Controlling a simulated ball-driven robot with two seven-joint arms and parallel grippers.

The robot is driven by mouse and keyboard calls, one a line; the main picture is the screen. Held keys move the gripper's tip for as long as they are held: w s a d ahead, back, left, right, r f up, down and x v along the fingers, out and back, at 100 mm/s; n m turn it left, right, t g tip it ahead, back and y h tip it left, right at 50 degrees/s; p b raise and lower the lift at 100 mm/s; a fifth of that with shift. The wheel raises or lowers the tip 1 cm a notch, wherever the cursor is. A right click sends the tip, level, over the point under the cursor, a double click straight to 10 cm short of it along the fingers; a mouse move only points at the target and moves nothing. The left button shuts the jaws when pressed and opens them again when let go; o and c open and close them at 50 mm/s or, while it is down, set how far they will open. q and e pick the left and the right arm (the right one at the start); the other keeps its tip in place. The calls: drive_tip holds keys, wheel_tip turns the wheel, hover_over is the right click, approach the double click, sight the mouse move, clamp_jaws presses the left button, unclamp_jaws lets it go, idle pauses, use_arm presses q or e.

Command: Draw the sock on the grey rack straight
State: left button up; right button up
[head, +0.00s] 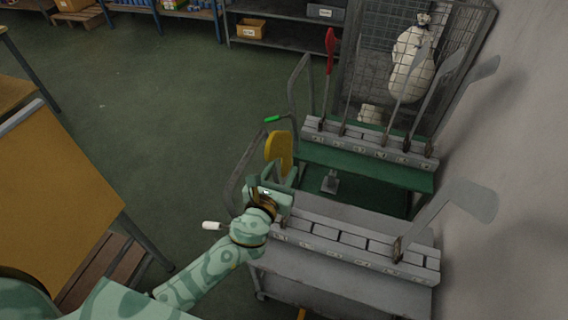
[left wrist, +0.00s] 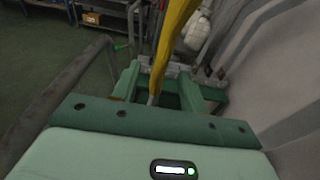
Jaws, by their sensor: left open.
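The yellow sock (head: 279,149) is on a board standing at the left end of the grey rack (head: 352,241). In the left wrist view the sock (left wrist: 178,38) rises and leans to the right, with a thin grey stem (left wrist: 152,99) below it. My left gripper (head: 283,179) is at the sock's lower end, coming from the front left. Its two green fingers (left wrist: 155,78) are open, one on each side of the stem and the sock's lower part. I cannot tell whether they touch it. The sock's lower edge is partly hidden by the gripper in the head view. My right gripper is out of view.
A bare grey board (head: 470,200) leans at the grey rack's right end; the slots between are empty. Behind stands a green rack (head: 375,168) with several boards, one red (head: 329,48). A wall bounds the right; a yellow-topped table (head: 60,185) stands left.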

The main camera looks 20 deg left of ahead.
use_arm(q)
drive_tip(key=s, duration=0.5)
drive_tip(key=shift+s+a, duration=0.15)
drive_tip(key=shift+s, duration=0.25)
drive_tip(key=s+a+f+n+g, duration=0.35)
drive_tip(key=s+f+n, duration=0.25)
drive_tip(key=f+n, duration=0.55)
drive_tip(key=s+a+f+n+g, duration=0.2)
drive_tip(key=s+f+n+g, duration=0.5)
drive_tip(key=f, duration=0.8)
drive_tip(key=s+a+f+n+g, duration=0.1)
drive_tip(key=s+f+n, duration=0.3)
drive_tip(key=s, duration=0.5)
drive_tip(key=s+a+f+n+g, duration=0.1)
drive_tip(key=s+f+n, duration=0.4)
drive_tip(key=s, duration=0.5)
drive_tip(key=s+a+f+n+g, duration=0.2)
drive_tip(key=s+f+n+g, duration=0.1)
drive_tip(key=s, duration=0.7)
drive_tip(key=shift+f+n+y, duration=0.3)
drive_tip(key=shift+f+n, duration=0.4)
drive_tip(key=shift+n, duration=0.45)
